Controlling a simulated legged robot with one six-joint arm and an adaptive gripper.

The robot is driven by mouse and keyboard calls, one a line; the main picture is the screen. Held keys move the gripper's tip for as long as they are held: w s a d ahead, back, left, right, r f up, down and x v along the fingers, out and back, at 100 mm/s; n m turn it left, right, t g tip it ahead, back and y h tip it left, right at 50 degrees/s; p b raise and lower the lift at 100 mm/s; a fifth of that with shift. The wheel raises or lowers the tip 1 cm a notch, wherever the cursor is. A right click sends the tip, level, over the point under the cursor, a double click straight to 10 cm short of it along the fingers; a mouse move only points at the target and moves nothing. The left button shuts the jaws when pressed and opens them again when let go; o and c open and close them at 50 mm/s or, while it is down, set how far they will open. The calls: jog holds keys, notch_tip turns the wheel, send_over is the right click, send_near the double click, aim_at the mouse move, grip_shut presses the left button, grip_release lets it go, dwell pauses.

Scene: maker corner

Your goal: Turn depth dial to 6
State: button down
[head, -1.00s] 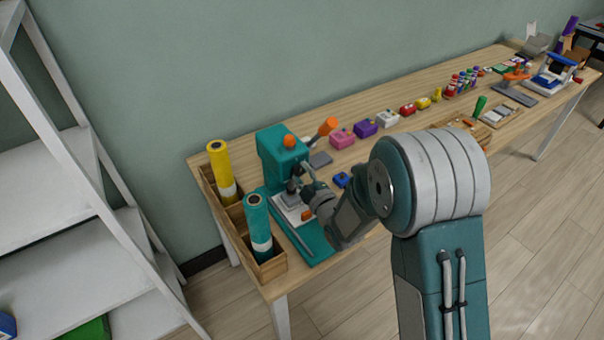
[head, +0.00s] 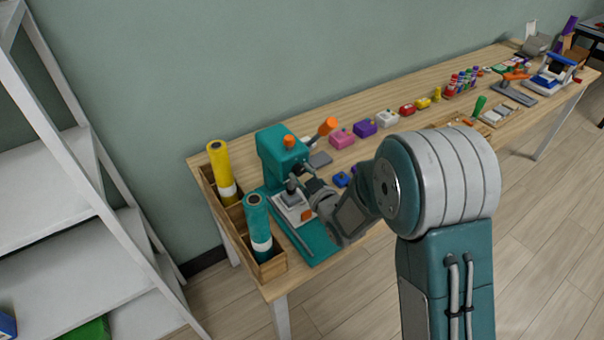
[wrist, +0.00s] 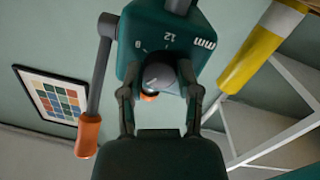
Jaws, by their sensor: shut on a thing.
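The teal press (head: 275,150) stands at the table's left end, its base reaching toward the front edge. In the wrist view its teal head (wrist: 190,25) fills the top centre, with white tick marks, "12", "mm" and a partly readable numeral. The grey depth dial (wrist: 160,74) sits on that face. My gripper (wrist: 158,82) is shut on the dial, one finger on each side. Which mark the dial points at is not clear. In the head view my gripper (head: 306,174) is at the press head's right side, and the dial is hidden there.
A wooden holder (head: 272,266) with yellow (head: 221,172) and teal (head: 257,225) rolls stands left of the press. The press's orange-tipped lever (head: 327,126) sticks out behind my gripper. Small coloured blocks line the table to the right. A white shelf (head: 80,190) stands at left.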

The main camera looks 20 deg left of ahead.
jog(key=shift+m, duration=2)
jog(key=shift+g, duration=0.3)
jog(key=shift+c, duration=2.1)
grip_release()
jog(key=shift+o, duration=0.6)
jog(key=shift+a, duration=0.2)
jog(key=shift+d, duration=0.1)
jog(key=f+v, duration=0.1)
jog(key=v, duration=1)
jog(key=shift+s+d+r, duration=0.25)
jog(key=shift+d+r, duration=0.05)
jog(key=shift+r, duration=0.1)
